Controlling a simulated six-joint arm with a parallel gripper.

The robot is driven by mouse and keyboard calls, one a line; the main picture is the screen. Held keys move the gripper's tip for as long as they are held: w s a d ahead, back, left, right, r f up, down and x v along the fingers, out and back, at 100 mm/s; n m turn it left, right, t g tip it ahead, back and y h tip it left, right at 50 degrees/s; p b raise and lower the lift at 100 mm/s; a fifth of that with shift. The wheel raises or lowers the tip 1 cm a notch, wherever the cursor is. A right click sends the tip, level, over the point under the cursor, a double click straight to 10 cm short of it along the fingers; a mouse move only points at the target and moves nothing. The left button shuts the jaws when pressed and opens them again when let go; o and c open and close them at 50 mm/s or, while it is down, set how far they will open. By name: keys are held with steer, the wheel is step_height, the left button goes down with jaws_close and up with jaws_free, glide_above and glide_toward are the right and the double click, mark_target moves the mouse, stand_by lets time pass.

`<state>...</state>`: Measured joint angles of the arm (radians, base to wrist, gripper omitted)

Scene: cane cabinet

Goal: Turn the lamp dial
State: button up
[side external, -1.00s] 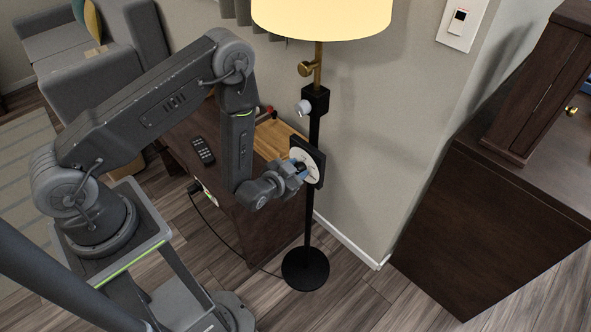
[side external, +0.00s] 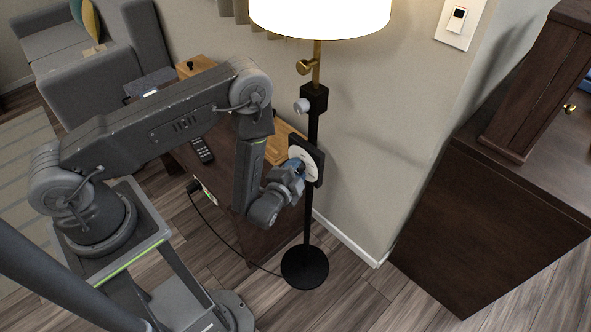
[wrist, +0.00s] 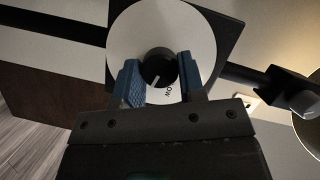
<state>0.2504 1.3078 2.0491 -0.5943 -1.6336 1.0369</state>
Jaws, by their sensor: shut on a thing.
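The lamp dial is a round black knob (wrist: 158,66) on a white disc (wrist: 200,40), set on a square black plate (side external: 319,160) on the lamp's pole. My gripper (wrist: 160,78) has its two blue fingers around the knob, shut on it. In the side view my gripper (side external: 297,166) is at the disc and hides the knob. A pale pointer line shows on the knob in the wrist view, aimed toward the lower left. The lettering on the disc is only partly readable. The lampshade (side external: 320,15) glows bright white.
The lamp's round black base (side external: 305,268) stands on the wood floor. A low brown cabinet (side external: 270,225) with a remote (side external: 203,150) on it is beside and below my arm. A dark cabinet (side external: 490,220) stands at the right. A small grey knob (side external: 301,106) is higher on the pole.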

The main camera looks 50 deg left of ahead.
steer(key=shift+m+t, duration=0.3)
steer(key=shift+m, duration=0.3)
steer(key=o, duration=0.9)
steer(key=v, duration=1.3)
steer(key=shift+s+d, duration=0.3)
